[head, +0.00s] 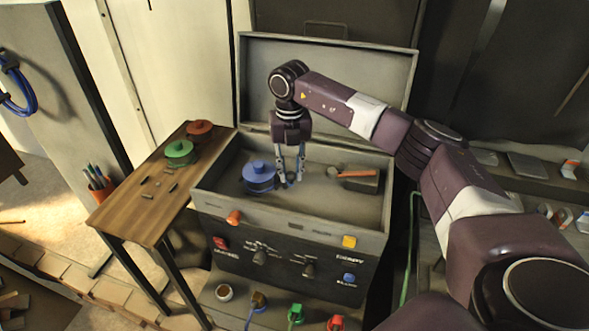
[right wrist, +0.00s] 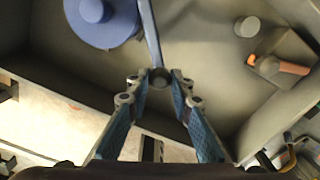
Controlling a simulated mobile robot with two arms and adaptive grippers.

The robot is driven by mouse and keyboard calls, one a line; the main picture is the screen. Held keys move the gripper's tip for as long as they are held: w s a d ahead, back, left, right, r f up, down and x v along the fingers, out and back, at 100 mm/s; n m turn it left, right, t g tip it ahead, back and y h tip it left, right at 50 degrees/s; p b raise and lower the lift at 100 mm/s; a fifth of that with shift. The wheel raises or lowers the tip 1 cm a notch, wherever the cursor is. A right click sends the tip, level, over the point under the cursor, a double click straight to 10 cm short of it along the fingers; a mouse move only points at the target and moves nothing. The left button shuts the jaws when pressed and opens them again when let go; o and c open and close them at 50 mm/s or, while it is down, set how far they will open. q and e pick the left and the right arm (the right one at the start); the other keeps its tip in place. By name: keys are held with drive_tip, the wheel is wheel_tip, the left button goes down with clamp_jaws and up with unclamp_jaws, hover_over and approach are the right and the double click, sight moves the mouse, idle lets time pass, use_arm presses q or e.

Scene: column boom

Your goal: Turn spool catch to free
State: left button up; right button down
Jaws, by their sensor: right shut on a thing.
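My right gripper (head: 290,182) reaches down into the open grey chest, just right of the blue spool (head: 258,178). In the right wrist view its fingers (right wrist: 160,80) are closed around the end of a thin blue-grey bar (right wrist: 152,35), which looks like the spool catch. The bar runs up past the right side of the blue spool (right wrist: 100,18). Its far end is outside the wrist view, and in the head view the fingers mostly hide it. My left gripper is not in view.
The chest (head: 210,196) has a raised lid (head: 335,85) behind. A dark block (head: 362,186) with an orange-handled tool (head: 350,173) lies at its right. A wooden table (head: 130,213) at left holds a green spool (head: 180,151) and a red spool (head: 200,128).

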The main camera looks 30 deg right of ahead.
drive_tip(key=m, duration=0.1)
drive_tip(key=a+m, duration=0.1)
drive_tip(key=m, duration=0.1)
drive_tip(key=shift+w+a+r, duration=0.1)
drive_tip(key=shift+w+a, duration=0.05)
drive_tip(key=shift+w, duration=0.15)
drive_tip(key=shift+w+a+m, duration=0.2)
drive_tip(key=shift+m, duration=0.55)
drive_tip(key=shift+w+a+m, duration=0.15)
drive_tip(key=shift+a+m, duration=0.05)
drive_tip(key=shift+m, duration=0.55)
drive_tip(key=shift+r, duration=0.1)
drive_tip(key=c, duration=1.7)
unclamp_jaws()
drive_tip(key=shift+c, duration=0.2)
wheel_tip(320, 180, up, 12)
drive_tip(key=shift+f, duration=0.1)
drive_tip(key=shift+s+f, duration=0.1)
